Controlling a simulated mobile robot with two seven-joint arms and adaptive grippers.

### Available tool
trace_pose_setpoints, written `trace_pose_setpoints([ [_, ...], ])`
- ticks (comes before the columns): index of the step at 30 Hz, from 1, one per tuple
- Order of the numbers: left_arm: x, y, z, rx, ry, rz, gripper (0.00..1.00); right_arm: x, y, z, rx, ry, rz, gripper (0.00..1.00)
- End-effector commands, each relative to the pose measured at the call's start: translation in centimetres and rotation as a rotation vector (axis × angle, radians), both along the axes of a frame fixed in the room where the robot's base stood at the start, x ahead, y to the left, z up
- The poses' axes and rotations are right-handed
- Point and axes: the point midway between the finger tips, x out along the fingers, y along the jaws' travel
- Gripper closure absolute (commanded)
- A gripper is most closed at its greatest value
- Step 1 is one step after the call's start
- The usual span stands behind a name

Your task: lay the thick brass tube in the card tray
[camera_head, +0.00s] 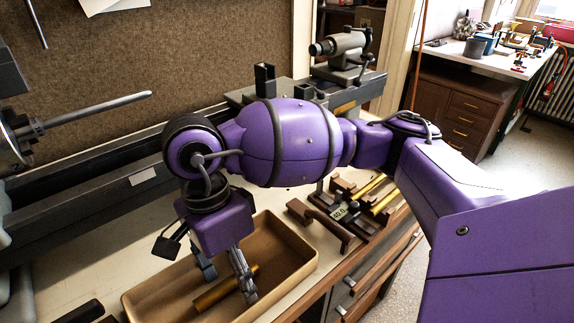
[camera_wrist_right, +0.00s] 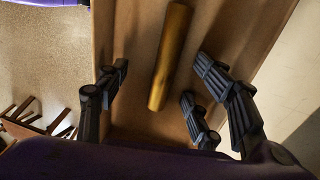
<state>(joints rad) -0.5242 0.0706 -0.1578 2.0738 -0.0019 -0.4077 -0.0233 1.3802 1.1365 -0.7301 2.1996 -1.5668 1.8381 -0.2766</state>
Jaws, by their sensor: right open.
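The card tray (camera_head: 293,262) is a tan open box on the bench at the lower middle of the head view. A thick brass tube (camera_head: 212,296) lies in it, slanting and partly hidden by a finger. In the right wrist view the tube (camera_wrist_right: 171,60) rests on the tray floor, with the tray wall (camera_wrist_right: 104,35) to its left. My right gripper (camera_head: 228,284) is low over the tray. Its fingers are spread on either side of the tube, apart from it, with a visible gap in the wrist view. My left gripper is not in view.
A dark wooden rack (camera_head: 335,222) with brass tubes (camera_head: 371,186) and a small digital display (camera_head: 338,213) stands right of the tray. A lathe bed (camera_head: 95,205) runs behind, with a pointed grey rod (camera_head: 100,107). Drawers are below the bench edge.

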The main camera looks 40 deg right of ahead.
Motion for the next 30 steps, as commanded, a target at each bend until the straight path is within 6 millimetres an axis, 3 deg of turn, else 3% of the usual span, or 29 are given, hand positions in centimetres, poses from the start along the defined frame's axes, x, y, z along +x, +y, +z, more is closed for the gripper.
trace_pose_setpoints([
  [30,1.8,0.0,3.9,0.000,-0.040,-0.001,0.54,0.1,0.1,6.1,0.000,-0.006,0.001,0.40],
])
